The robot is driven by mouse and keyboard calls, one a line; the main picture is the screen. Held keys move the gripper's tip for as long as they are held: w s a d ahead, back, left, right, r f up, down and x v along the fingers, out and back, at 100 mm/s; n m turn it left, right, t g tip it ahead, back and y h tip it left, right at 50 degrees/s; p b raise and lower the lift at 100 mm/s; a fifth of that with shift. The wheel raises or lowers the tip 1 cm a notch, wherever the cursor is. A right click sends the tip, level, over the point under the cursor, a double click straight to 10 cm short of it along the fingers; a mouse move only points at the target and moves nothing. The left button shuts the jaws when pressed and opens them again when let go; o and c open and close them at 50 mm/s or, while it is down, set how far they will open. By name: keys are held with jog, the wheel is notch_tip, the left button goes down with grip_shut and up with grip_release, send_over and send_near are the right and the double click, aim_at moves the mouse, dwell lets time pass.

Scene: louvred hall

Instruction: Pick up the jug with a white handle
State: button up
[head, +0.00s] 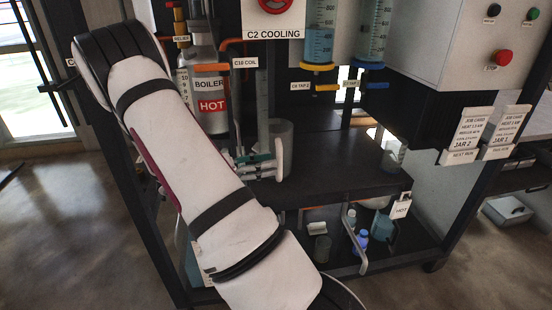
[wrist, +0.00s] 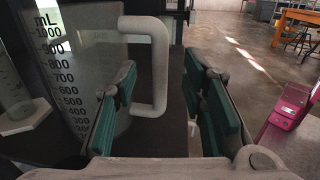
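The jug is a clear, see-through vessel with a black mL scale; its body (wrist: 75,75) fills the left of the wrist view. Its white handle (wrist: 160,65) stands upright between the two green-padded fingers of my gripper (wrist: 159,78). Gaps show between the handle and both fingers, so my gripper is open around it. In the head view the jug (head: 284,130) stands on the dark bench top behind my gripper (head: 262,165), with the handle (head: 279,160) at the fingers. My arm hides part of the bench there.
A boiler (head: 209,85) marked HOT and a coil stand behind. Two blue-filled cylinders (head: 319,45) hang above. Job cards (head: 470,133) are at the right. A lower shelf holds bottles (head: 362,238).

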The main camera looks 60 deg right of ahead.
aim_at(279, 158)
jog(key=b+x, duration=0.1)
jog(key=x, duration=0.3)
jog(key=shift+s+r, duration=0.1)
jog(key=shift+r, duration=0.05)
jog(key=shift+c, duration=0.3)
grip_shut()
jog(key=shift+r, duration=0.1)
